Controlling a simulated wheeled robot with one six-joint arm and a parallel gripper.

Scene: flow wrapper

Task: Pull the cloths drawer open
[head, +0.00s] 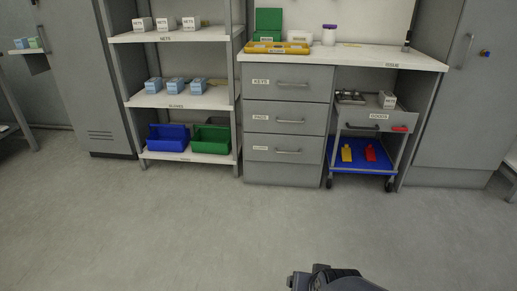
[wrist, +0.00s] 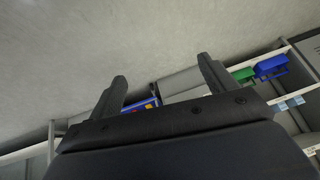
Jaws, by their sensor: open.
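A grey drawer unit (head: 328,135) stands under the bench, with three labelled drawers, all shut. The top drawer (head: 310,83) reads KEYS and the middle drawer (head: 310,117) seems to read PADS. The bottom drawer (head: 315,149) has a blurred label that may read CLOTHS, and a horizontal bar handle (head: 288,151). My gripper (wrist: 162,72) is open and empty in the wrist view, its two dark fingers apart. Dark parts of my arm show at the bottom edge of the head view, well short of the drawers.
A shelf rack (head: 187,102) with blue and green bins stands left. Tall grey cabinets (head: 468,100) flank the area. The floor (head: 200,220) before the drawers is clear.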

